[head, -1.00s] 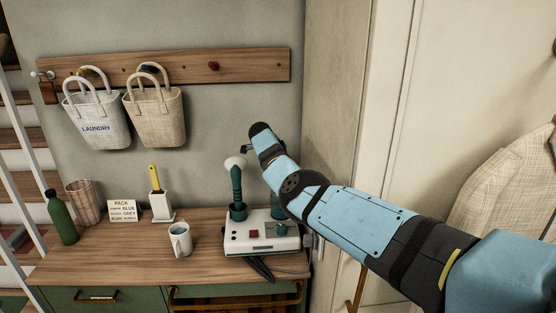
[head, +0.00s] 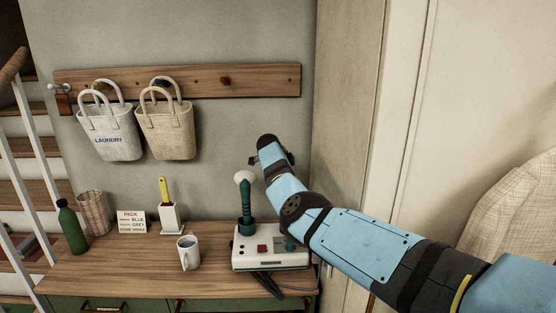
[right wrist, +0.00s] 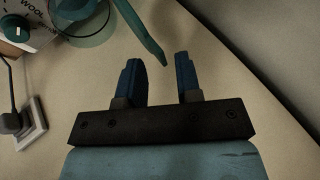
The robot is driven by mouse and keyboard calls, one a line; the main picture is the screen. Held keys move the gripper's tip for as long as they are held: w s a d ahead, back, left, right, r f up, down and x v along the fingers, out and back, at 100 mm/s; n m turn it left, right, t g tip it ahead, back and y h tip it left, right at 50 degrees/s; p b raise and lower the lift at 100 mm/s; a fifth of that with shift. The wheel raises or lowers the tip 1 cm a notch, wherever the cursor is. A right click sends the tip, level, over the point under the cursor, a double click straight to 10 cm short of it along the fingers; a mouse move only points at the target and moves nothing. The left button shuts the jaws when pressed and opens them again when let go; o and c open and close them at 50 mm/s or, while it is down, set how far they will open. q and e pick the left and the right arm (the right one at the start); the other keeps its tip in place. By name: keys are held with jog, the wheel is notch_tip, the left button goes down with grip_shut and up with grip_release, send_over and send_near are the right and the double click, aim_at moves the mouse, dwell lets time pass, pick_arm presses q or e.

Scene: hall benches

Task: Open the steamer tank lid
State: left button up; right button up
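The steamer (head: 272,262) is a white box with a red button and a teal dial on the bench. A dark green wand with a white head (head: 245,190) stands upright on its left side. My right arm hides the tank area in the head view. In the right wrist view, the clear tank (right wrist: 92,28) with its round teal rim is at the upper left. A flat teal piece (right wrist: 143,35), perhaps the lid, reaches down to between the fingertips, apparently without contact. My right gripper (right wrist: 160,62) is open; it also shows above the steamer in the head view (head: 266,158). My left gripper is out of view.
Left of the steamer stand a mug (head: 188,256), a brush in a white holder (head: 170,218), a sign (head: 131,222), a basket (head: 93,213) and a green bottle (head: 72,230). Two bags hang above. A wall stands close on the right.

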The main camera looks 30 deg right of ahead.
jog(key=b+v, duration=0.1)
jog(key=v, duration=1.1)
jog(key=shift+b, duration=0.35)
jog(key=shift+s+a, duration=0.1)
jog(key=shift+a, duration=0.05)
